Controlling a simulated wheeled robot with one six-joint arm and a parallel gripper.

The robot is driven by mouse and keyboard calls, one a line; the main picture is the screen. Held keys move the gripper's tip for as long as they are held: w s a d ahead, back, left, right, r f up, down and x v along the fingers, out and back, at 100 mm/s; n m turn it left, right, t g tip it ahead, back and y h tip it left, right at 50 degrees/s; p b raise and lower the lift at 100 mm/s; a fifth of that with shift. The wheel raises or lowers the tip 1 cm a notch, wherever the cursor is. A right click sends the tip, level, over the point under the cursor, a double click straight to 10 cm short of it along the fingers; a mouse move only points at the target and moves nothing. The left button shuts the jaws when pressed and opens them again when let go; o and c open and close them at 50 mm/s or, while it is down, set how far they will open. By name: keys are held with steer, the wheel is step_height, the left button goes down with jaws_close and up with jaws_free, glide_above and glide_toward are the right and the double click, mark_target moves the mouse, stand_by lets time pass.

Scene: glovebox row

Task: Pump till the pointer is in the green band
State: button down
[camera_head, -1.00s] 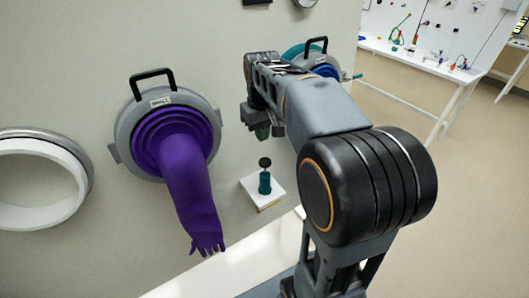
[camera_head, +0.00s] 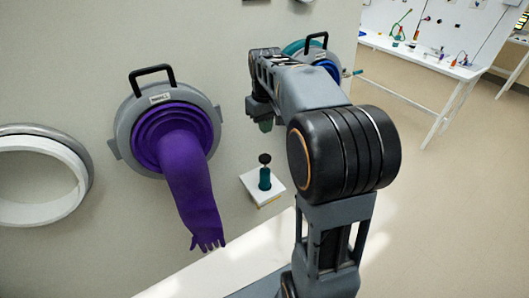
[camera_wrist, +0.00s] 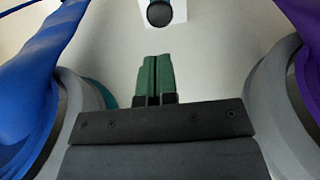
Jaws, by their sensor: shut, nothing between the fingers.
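The pump (camera_head: 264,180) is a small teal cylinder with a black round knob (camera_head: 265,158), upright on a white wall shelf (camera_head: 275,195). In the wrist view the knob (camera_wrist: 160,14) shows at the top edge, beyond my fingertips. My gripper (camera_wrist: 155,62) has green fingers, shut together with nothing between them. In the head view its green tip (camera_head: 265,125) hangs above the knob, apart from it; most of the gripper is hidden by my arm. No gauge, pointer or green band can be made out now.
A purple glove (camera_head: 190,190) hangs from a ringed port left of the pump. A blue glove (camera_wrist: 30,55) shows on the left in the wrist view. An empty white ring (camera_head: 40,185) is at far left. A bench (camera_head: 420,60) stands at back right; floor beside it is clear.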

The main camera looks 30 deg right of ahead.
mark_target(265, 158)
step_height(265, 158, down, 11)
steer(key=shift+w+r+p, duration=0.1)
steer(key=shift+p, duration=0.65)
step_height(265, 158, down, 5)
steer(key=b, duration=0.3)
steer(key=shift+b, duration=0.3)
steer(key=shift+s, duration=0.2)
steer(key=shift+r+p, duration=0.3)
steer(key=shift+p, duration=0.1)
step_height(265, 158, up, 14)
steer(key=p, duration=0.1)
steer(key=shift+w, duration=0.1)
stand_by(0.3)
steer(key=shift+r, duration=0.1)
stand_by(0.4)
